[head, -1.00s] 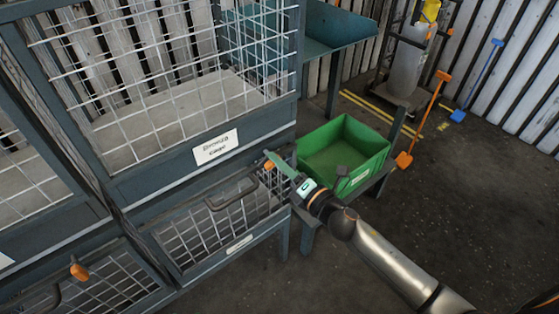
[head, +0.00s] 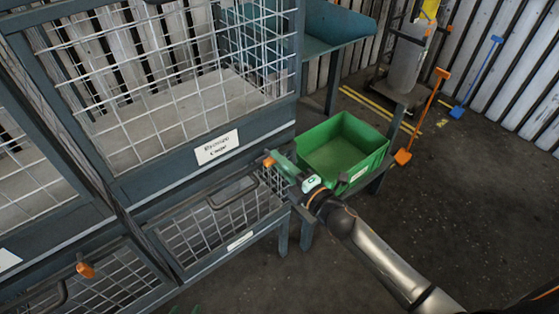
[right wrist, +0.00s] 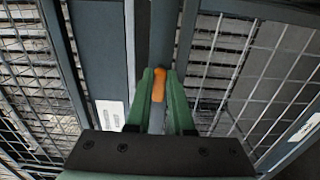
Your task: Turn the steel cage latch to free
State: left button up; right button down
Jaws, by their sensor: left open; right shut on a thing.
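The steel cage (head: 220,230) is a dark-framed wire-mesh compartment with a bar handle, below a labelled upper cage. Its orange-handled latch (head: 269,161) is at the upper right corner of its front. My right gripper (head: 277,163) comes in from the lower right with its green fingers shut on the latch. In the right wrist view, the orange latch handle (right wrist: 158,85) lies between the two green fingers, against the dark frame. The latch's base is partly hidden by the fingers.
A green bin (head: 372,166) stands on a low stand just right of the cage, close to my right arm. A second orange latch (head: 86,270) is on the lower left cage. An orange shovel (head: 404,156) leans at the back right. The floor at right is clear.

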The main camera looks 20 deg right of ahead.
pick_arm(q)
jog(key=shift+s+f, duration=0.25)
jog(key=shift+s, duration=0.1)
pick_arm(e)
jog(key=c, duration=0.8)
grip_release()
pick_arm(q)
jog(key=shift+w+r, duration=0.1)
jog(key=shift+w, duration=0.05)
jog(key=shift+w+r, duration=0.1)
pick_arm(e)
jog(key=shift+s, duration=0.15)
jog(key=v, duration=1.2)
jog(key=shift+s+d, duration=0.1)
